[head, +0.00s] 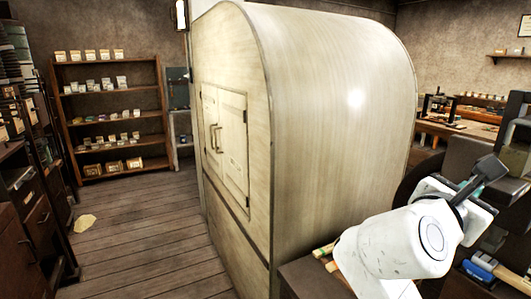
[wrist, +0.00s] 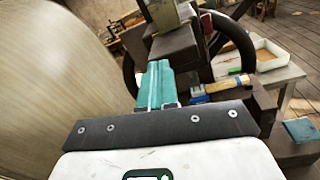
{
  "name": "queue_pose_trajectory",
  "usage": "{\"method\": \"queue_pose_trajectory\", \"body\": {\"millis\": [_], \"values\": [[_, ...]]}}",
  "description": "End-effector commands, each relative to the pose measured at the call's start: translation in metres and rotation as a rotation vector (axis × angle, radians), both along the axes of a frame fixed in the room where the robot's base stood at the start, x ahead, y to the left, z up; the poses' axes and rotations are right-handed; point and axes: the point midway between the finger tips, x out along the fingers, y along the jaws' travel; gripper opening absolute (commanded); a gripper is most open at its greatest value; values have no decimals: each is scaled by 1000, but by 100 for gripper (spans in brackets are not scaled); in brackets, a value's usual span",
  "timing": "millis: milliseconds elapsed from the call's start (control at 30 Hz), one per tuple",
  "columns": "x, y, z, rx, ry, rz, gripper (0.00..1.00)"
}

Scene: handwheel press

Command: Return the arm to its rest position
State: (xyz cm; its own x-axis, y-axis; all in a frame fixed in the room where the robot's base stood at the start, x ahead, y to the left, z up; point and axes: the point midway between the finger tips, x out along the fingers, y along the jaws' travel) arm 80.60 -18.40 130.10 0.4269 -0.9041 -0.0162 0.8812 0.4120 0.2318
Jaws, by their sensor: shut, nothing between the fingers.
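My gripper (head: 487,171) is at the right of the head view, in front of the press. Its dark fingers are shut and empty, pointing up and to the right. My white wrist is below them. In the wrist view, my dark gripper mount spans the bottom. A teal piece with a pale seam stands just beyond it; I cannot tell whether it is part of the gripper. The press's dark handwheel (wrist: 237,42) is behind it, partly hidden by the dark press block (wrist: 180,50). No mark of the rest position shows.
A large cream, round-topped cabinet (head: 320,110) stands close to the left of my arm. A bench with a wooden-handled blue tool (head: 485,266) is at the lower right. A white tray (wrist: 262,62) is beyond the press. The wooden floor (head: 140,240) left of the cabinet is mostly clear.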

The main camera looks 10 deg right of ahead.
Motion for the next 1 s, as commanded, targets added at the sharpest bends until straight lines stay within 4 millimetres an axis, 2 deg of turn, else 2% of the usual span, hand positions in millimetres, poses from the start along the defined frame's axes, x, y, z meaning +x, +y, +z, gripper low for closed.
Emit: {"method": "queue_pose_trajectory", "body": {"millis": [33,100,267,300,400,467,500,600,700,800,900,1000], "values": [[2,3,-36,136,-42,33,0],[1,8,-84,338,-118,54,0],[-17,28,-190,784,-282,-5,0],[-25,35,-216,889,-319,-42,0],[-52,52,-277,1129,-408,-171,0],[-72,62,-310,1256,-461,-271,0],[-87,69,-332,1331,-492,-348,0],[-131,85,-379,1486,-574,-566,0],[-177,96,-416,1583,-657,-804,0],[-220,102,-441,1623,-733,-1022,0],[-251,105,-455,1627,-795,-1186,0],[-269,105,-461,1617,-836,-1286,0]]}}
